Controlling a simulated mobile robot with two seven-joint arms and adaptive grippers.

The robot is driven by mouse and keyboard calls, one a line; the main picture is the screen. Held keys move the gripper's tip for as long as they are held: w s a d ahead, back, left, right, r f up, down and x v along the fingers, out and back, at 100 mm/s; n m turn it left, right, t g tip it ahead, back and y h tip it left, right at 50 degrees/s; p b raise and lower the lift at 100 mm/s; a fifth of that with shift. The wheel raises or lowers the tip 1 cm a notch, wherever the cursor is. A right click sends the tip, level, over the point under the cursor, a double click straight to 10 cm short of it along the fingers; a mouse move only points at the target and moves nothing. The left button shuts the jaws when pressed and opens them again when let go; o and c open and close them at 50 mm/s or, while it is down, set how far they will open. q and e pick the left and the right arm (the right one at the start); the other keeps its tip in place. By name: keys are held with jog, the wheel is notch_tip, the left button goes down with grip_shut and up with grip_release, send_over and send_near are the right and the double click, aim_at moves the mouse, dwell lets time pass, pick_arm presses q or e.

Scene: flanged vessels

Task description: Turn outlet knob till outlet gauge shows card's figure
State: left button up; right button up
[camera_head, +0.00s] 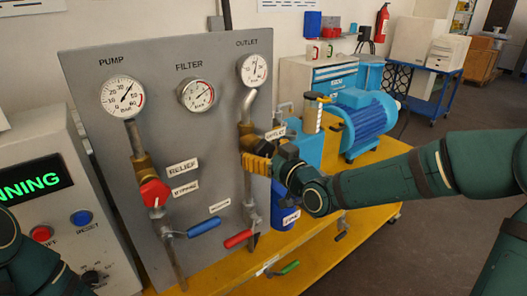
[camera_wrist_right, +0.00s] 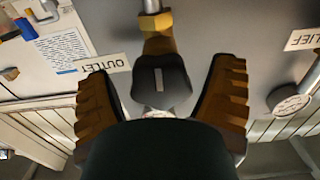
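The outlet gauge (camera_head: 253,70) is a round white dial at the upper right of the grey panel. Its needle points nearly straight up; the exact figure is too small to read. The dark outlet knob (camera_wrist_right: 160,80) sits on a brass valve below it. My right gripper (camera_head: 258,163) reaches in from the right at that valve and hides the knob in the head view. In the right wrist view its brown-padded fingers (camera_wrist_right: 163,76) stand apart, one on each side of the knob, with visible gaps. A printed white card (camera_wrist_right: 62,50) is at upper left, its text unreadable.
The pump gauge (camera_head: 123,96), filter gauge (camera_head: 196,95) and red relief knob (camera_head: 154,193) are on the panel's left and middle. Blue (camera_head: 204,226) and red (camera_head: 239,238) lever handles are below my right gripper. A blue motor (camera_head: 365,118) stands behind my right arm.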

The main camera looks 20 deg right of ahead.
jog(key=c, duration=0.9)
jog(key=shift+m, duration=0.3)
jog(key=m+p, duration=0.2)
jog(key=m, duration=0.1)
jog(key=shift+a+r, duration=0.1)
jog(key=m+p, duration=0.2)
jog(key=m, duration=0.2)
jog(key=shift+m, duration=0.4)
jog(key=shift+m+p, duration=0.7)
jog(key=shift+m, duration=1.2)
